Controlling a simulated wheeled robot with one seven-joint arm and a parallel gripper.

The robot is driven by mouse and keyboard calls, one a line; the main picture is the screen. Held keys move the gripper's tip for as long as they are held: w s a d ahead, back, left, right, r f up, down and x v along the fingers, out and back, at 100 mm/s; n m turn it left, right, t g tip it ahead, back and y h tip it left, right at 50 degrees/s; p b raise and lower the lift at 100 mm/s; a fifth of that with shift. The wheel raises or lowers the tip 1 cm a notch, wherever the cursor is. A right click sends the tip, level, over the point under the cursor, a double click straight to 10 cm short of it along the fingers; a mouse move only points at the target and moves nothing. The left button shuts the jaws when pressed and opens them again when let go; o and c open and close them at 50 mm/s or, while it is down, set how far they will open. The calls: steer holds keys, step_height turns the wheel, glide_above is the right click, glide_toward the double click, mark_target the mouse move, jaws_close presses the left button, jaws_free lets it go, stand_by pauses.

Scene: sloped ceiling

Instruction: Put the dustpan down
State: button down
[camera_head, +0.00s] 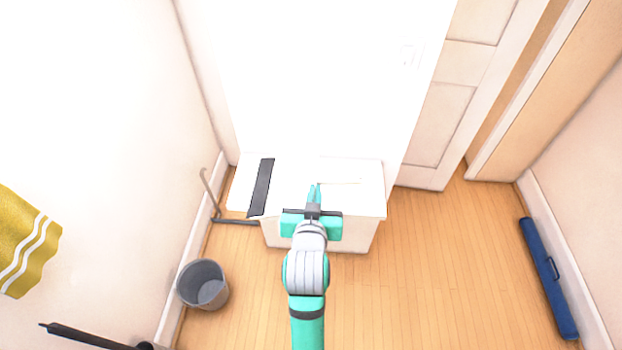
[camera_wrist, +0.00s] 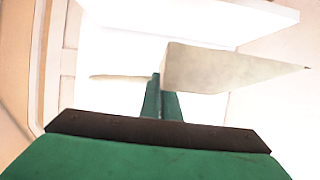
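The dustpan (camera_wrist: 225,69) is a pale grey-white wedge in the wrist view, with a thin handle (camera_wrist: 120,77) on the left. My gripper (camera_wrist: 160,95) has its fingers close together across it, between handle and pan, and appears shut on it. In the head view my gripper (camera_head: 315,190) is over the white cabinet top (camera_head: 374,200). The dustpan there is a faint pale shape (camera_head: 340,181) just right of the fingertips, hard to make out against the white. I cannot tell whether it touches the top.
A dark flat strip (camera_head: 262,187) lies on the cabinet's left part. A grey bucket (camera_head: 203,284) and a thin-handled tool (camera_head: 235,221) are at left. A long blue case (camera_head: 548,278) lies by the right wall. Floor right of the cabinet is clear.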

steer(key=x, duration=0.8)
steer(key=shift+a+f, duration=0.1)
steer(key=shift+a, duration=0.1)
steer(key=w+f, duration=0.4)
steer(key=f, duration=0.1)
steer(key=shift+w+a+f, duration=0.25)
steer(key=shift+w+d+f, duration=0.1)
steer(key=shift+w+f, duration=0.1)
steer(key=shift+f, duration=0.05)
step_height(320, 180, down, 2)
steer(key=shift+s+f, duration=0.15)
steer(key=shift+f, duration=0.35)
steer(key=shift+f, duration=0.1)
steer(key=c, duration=2)
jaws_free()
